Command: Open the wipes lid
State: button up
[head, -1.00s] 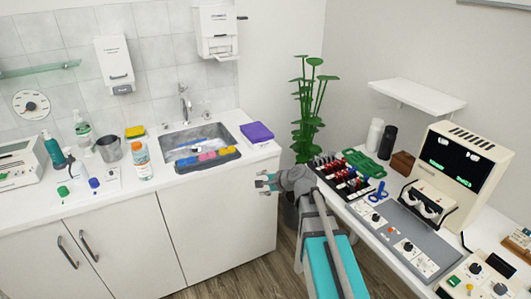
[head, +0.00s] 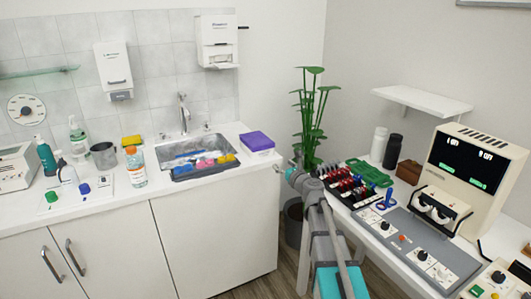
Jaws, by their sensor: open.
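A white box with a purple lid (head: 257,141), which looks like the wipes box, sits on the white counter at the right of the sink. Its lid looks shut. My gripper (head: 279,167) is right of and below this box, in front of the counter's right end. Its fingers are small and mostly hidden behind my wrist; it is open and apart from the box. I see nothing between its fingers.
The sink (head: 195,148) has a dark tray (head: 203,170) with coloured items at its front. A plant (head: 311,115) is behind my arm. A desk with a lens rack and an eye-test machine (head: 468,180) is at right.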

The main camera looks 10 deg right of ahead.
aim_at(265, 149)
jog(key=x, duration=1.3)
jog(key=shift+w+a, duration=0.2)
jog(key=shift+w, duration=0.15)
grip_shut()
jog(key=shift+a, duration=0.45)
jog(key=shift+d, duration=0.3)
jog(key=shift+r, duration=0.15)
